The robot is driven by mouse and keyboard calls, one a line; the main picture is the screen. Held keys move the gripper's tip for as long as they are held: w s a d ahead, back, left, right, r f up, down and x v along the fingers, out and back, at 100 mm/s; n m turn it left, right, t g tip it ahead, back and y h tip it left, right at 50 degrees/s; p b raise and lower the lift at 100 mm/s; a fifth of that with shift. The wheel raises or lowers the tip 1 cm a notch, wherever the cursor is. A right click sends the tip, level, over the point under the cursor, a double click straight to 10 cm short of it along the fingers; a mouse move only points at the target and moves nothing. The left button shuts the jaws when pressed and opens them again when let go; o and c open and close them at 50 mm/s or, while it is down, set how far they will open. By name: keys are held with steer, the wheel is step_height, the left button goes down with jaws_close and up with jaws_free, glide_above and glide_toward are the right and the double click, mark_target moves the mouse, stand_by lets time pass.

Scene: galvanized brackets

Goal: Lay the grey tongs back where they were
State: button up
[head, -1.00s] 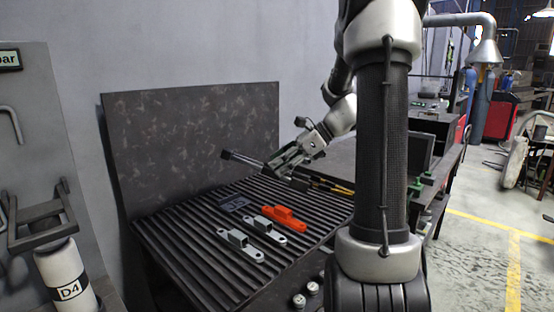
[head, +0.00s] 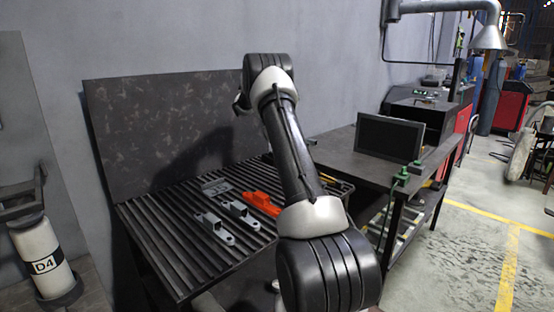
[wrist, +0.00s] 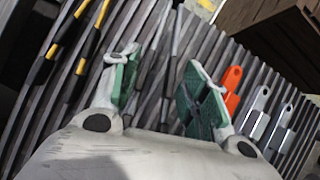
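The grey tongs (wrist: 176,45) show in the wrist view as two thin, roughly parallel arms running along the dark slats of the rack (wrist: 215,50). They appear to lie on the slats. My gripper (wrist: 160,62) is over them, its green-padded fingers spread to either side with visible gaps to the tongs. The near end of the tongs is hidden by my gripper's body. In the head view my arm hides both the gripper and the tongs. The slatted rack (head: 160,240) also shows there.
Yellow-handled tools (wrist: 90,45) lie left of my gripper in the wrist view. An orange bracket (head: 262,203) and two grey brackets (head: 240,213) (head: 215,228) lie on the rack near a small grey plate (head: 215,186). A dark panel (head: 160,130) stands behind. A table (head: 340,150) adjoins at right.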

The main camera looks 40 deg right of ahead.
steer(key=shift+w+d+f, duration=0.1)
steer(key=shift+d+f, duration=0.05)
steer(key=shift+f, duration=4.15)
steer(key=shift+o, duration=0.5)
steer(key=o, duration=0.5)
steer(key=shift+c, duration=0.2)
steer(key=v, duration=1.2)
